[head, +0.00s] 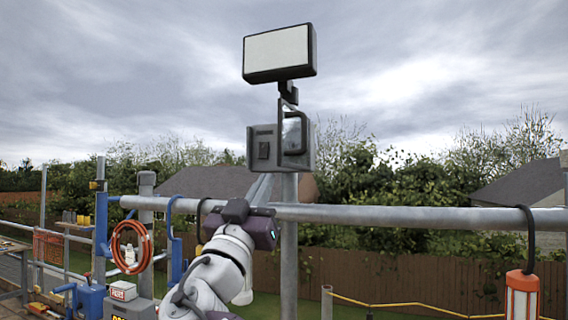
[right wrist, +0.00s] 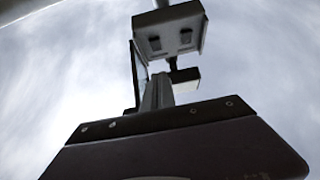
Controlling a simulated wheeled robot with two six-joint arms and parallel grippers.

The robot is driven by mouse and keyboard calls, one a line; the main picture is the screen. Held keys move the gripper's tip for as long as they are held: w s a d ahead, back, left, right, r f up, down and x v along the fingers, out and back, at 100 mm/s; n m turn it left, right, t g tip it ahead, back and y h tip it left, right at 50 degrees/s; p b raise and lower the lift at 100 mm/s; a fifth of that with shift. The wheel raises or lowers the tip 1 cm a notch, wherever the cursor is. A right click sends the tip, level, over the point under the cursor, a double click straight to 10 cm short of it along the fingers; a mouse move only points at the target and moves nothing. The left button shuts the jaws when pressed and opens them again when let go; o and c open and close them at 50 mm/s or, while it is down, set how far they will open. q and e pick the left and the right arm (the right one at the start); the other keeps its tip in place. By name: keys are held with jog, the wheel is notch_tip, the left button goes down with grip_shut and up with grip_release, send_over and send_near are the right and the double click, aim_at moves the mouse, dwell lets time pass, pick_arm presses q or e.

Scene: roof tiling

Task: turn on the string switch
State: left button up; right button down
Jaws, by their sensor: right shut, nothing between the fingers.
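A grey switch box (head: 265,148) with a dark rocker-like part on its front is fixed to the post under a floodlight (head: 279,53). No pull string can be made out in either view. My right gripper (head: 264,180) points up, its closed fingertips just below the box in the head view. The gap in depth is hard to judge. In the right wrist view, my right gripper (right wrist: 160,80) reaches up with nothing visibly held. A grey box underside with two dark slots (right wrist: 168,38) shows beyond the fingertips. My left gripper is not in view.
A horizontal rail (head: 420,217) crosses behind or close to my right arm, joined to the upright post (head: 289,255). An orange work lamp (head: 522,295) hangs at the right. A coiled orange hose (head: 132,247) hangs at the left. Open sky surrounds the floodlight.

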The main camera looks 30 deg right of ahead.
jog(key=w+d+f+p+x, duration=0.1)
jog(key=f+p+x, duration=0.1)
jog(key=p+x, duration=0.9)
jog(key=shift+w+d+r, duration=0.4)
jog(key=shift+w+d, duration=0.1)
jog(key=shift+d, duration=0.45)
